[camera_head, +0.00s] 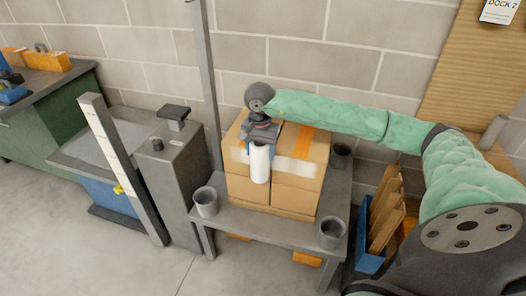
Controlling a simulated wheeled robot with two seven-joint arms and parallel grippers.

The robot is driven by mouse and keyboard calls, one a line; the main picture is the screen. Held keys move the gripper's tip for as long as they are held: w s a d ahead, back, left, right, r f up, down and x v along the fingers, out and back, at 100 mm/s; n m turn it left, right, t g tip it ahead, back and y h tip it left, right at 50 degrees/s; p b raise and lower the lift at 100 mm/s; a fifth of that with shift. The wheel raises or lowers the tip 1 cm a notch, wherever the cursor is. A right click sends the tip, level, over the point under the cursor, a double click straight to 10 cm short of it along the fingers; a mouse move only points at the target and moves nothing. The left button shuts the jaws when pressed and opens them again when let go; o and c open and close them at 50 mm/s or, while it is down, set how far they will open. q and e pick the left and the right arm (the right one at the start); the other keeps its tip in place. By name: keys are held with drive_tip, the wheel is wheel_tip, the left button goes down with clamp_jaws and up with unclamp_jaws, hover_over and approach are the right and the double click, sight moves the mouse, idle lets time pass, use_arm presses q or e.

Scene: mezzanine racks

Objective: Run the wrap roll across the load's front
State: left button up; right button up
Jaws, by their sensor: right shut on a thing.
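The load (297,188) is a block of brown cardboard boxes on a pallet, standing on a grey table (290,226). A whitish band of wrap runs across the upper front of the load, and orange tape crosses its top. The white wrap roll (260,164) stands upright in front of the load's left half. My right gripper (261,143) is above the roll and shut on it; its fingertips are partly hidden. My right arm reaches in from the right, above the load. My left gripper is not in view.
Grey cups stand on the table at the front left (205,202), front right (331,233) and back right (341,155). A grey post (205,80) rises behind the load. A grey cabinet (172,185) stands left of the table, and a blue bin (371,240) with cardboard pieces stands right.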

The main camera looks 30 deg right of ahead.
sight(251, 148)
drive_tip(key=shift+w+a+b, duration=0.35)
drive_tip(key=shift+w+a, duration=0.5)
drive_tip(key=shift+w, duration=0.4)
drive_tip(key=shift+w+a, duration=0.55)
drive_tip(key=shift+w, duration=0.2)
drive_tip(key=shift+w+a+r+b, duration=0.1)
drive_tip(key=shift+w+a+b, duration=0.15)
drive_tip(key=shift+w+b, duration=0.15)
drive_tip(key=shift+c, duration=0.4)
drive_tip(key=shift+w+a, duration=0.95)
drive_tip(key=shift+w, duration=0.1)
drive_tip(key=shift+w+a+b, duration=0.1)
drive_tip(key=shift+b, duration=0.2)
drive_tip(key=shift+w+a+b, duration=0.3)
drive_tip(key=shift+w+a, duration=0.55)
drive_tip(key=shift+a, duration=0.2)
